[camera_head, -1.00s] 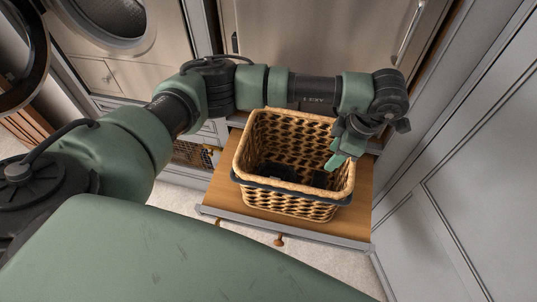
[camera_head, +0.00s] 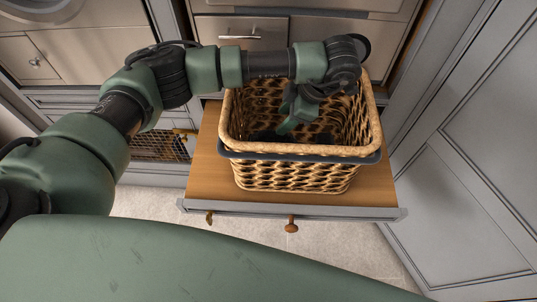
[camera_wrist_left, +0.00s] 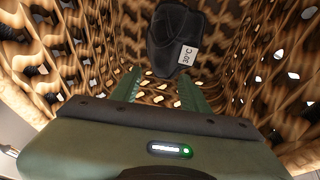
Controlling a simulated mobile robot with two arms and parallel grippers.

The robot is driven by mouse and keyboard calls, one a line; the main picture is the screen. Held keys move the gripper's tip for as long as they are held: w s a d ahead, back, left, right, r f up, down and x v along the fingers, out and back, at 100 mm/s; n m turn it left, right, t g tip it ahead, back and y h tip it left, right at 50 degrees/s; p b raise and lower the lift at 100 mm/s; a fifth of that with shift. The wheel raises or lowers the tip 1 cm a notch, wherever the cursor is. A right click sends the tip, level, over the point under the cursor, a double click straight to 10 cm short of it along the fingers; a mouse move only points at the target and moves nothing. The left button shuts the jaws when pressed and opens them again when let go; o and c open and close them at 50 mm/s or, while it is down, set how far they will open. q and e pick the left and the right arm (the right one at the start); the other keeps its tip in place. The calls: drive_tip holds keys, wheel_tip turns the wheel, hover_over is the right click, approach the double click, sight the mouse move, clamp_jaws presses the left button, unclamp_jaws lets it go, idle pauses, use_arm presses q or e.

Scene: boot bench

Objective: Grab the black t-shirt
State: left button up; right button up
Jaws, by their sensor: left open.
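A black folded cloth (camera_wrist_left: 172,38), which looks like the black t-shirt, lies inside the wicker basket (camera_head: 300,178). A white tag reading 30°C is on it in the left wrist view. In the head view the cloth is mostly lost in the dark inside of the basket. My left gripper (camera_wrist_left: 160,88) points down into the basket, its two green fingers apart with nothing between them. In the wrist view the cloth lies beyond the fingertips, apart from them. In the head view my left gripper (camera_head: 287,125) is inside the basket opening. My right gripper is not in view.
The basket stands on a wooden pull-out drawer (camera_head: 205,165) with a grey front edge and round knobs. Its woven walls rise close around my gripper. A grey cabinet panel (camera_head: 470,170) stands to the right. Pale floor (camera_head: 330,245) lies in front.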

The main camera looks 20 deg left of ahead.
sight(266, 136)
use_arm(q)
drive_tip(key=shift+d+f, duration=0.1)
drive_tip(key=shift+f, duration=0.7)
drive_tip(key=p+x, duration=0.2)
drive_tip(key=x, duration=0.5)
drive_tip(key=shift+s+d, duration=0.1)
drive_tip(key=shift+d, duration=0.1)
drive_tip(key=shift+a+f, duration=0.15)
drive_tip(key=shift+f, duration=0.15)
clamp_jaws()
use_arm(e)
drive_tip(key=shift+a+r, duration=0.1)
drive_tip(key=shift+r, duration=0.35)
use_arm(q)
drive_tip(key=shift+r, duration=0.1)
